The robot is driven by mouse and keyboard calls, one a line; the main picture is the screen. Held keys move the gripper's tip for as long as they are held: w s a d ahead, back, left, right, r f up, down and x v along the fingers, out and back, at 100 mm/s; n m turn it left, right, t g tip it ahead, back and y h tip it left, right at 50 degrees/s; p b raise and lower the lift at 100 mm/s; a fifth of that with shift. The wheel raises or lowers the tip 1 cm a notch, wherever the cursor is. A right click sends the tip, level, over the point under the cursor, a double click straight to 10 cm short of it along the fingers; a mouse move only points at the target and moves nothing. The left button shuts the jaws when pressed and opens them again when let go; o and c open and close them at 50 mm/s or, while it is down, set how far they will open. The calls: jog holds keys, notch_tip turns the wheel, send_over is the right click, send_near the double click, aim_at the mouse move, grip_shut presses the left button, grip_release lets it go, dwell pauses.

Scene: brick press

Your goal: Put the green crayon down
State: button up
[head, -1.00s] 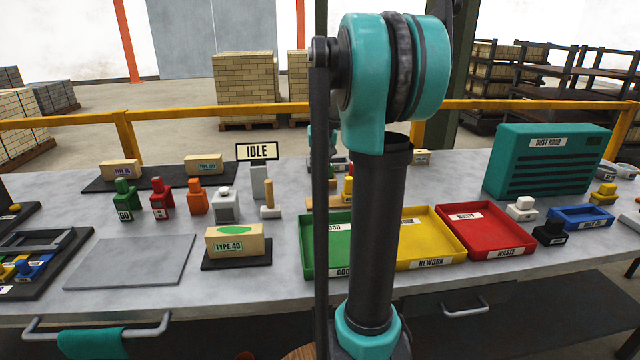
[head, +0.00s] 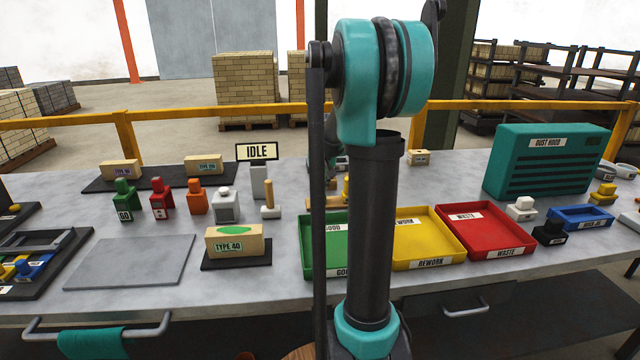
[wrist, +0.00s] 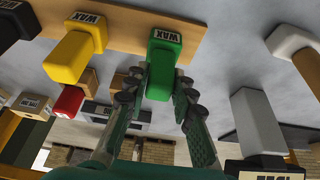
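The green crayon (wrist: 164,65), a block labelled WAX, shows in the wrist view between the two fingers of my gripper (wrist: 164,90). The fingers lie against its two sides, and I see no gap there. Its labelled end overlaps the edge of a wooden rack (wrist: 130,32); I cannot tell whether it touches the rack. A yellow crayon (wrist: 76,50), also labelled WAX, and a black one (wrist: 12,25) stand at the rack to the left. In the head view my arm hides my gripper and the green crayon.
The IDLE sign (head: 257,152) and a wooden-handled tool (head: 268,197) stand left of my arm. Green (head: 308,260), yellow (head: 425,264) and red (head: 500,252) trays sit at the front. A grey plate (head: 130,260) lies bare at left. A teal dust hood (head: 545,165) stands at right.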

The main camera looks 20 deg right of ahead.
jog(key=o, duration=0.4)
jog(key=v, duration=1.2)
jog(key=shift+r, duration=0.15)
